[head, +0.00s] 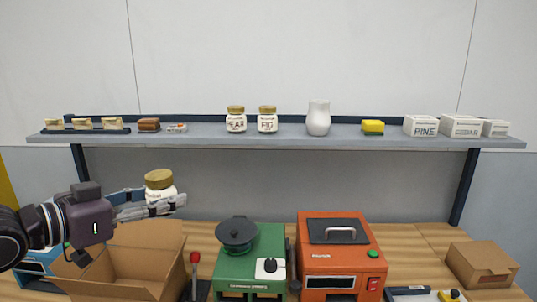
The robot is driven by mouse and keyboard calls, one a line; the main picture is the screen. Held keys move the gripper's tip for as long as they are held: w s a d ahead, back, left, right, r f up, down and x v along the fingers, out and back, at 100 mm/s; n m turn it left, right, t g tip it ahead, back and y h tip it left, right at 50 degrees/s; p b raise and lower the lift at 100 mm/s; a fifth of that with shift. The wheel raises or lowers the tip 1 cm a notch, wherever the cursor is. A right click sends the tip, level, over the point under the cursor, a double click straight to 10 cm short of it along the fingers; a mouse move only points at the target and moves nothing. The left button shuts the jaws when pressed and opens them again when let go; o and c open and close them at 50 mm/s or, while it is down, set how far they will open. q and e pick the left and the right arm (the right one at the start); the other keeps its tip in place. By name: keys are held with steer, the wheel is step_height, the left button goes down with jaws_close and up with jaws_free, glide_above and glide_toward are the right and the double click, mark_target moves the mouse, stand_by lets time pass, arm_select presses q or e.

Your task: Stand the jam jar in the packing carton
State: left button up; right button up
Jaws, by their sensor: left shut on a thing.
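My left gripper (165,203) comes in from the left and is shut on a jar with a gold lid and a pale label (160,188), which I take to be the jam jar. The jar is upright; its lower part is hidden behind the fingers and its label is too small to read. The open packing carton (160,275) stands on the bench at the lower left, flaps up. The gripper and jar appear above the carton's far right side, with the jar outside it. My right gripper is not in view.
A green machine with a dark round top (250,262) and an orange machine (340,258) stand right of the carton. A red-knobbed lever (195,258) is close beside it. A closed box (480,265) sits far right. The shelf (205,141) holds pear and fig jars, a white vase and boxes.

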arm_select(q)
steer(key=s+d+f+m+g+h, duration=0.1)
steer(key=s+f+m, duration=0.1)
steer(key=s+f, duration=0.6)
steer(key=s+f+m+g+h, duration=0.1)
steer(key=s+f+g+h, duration=0.1)
steer(key=s+f, duration=0.6)
step_height(320, 180, down, 5)
steer(key=shift+s+d+f+m+g+h, duration=0.2)
steer(key=shift+d+m+g+h, duration=0.1)
steer(key=shift+d+m, duration=0.1)
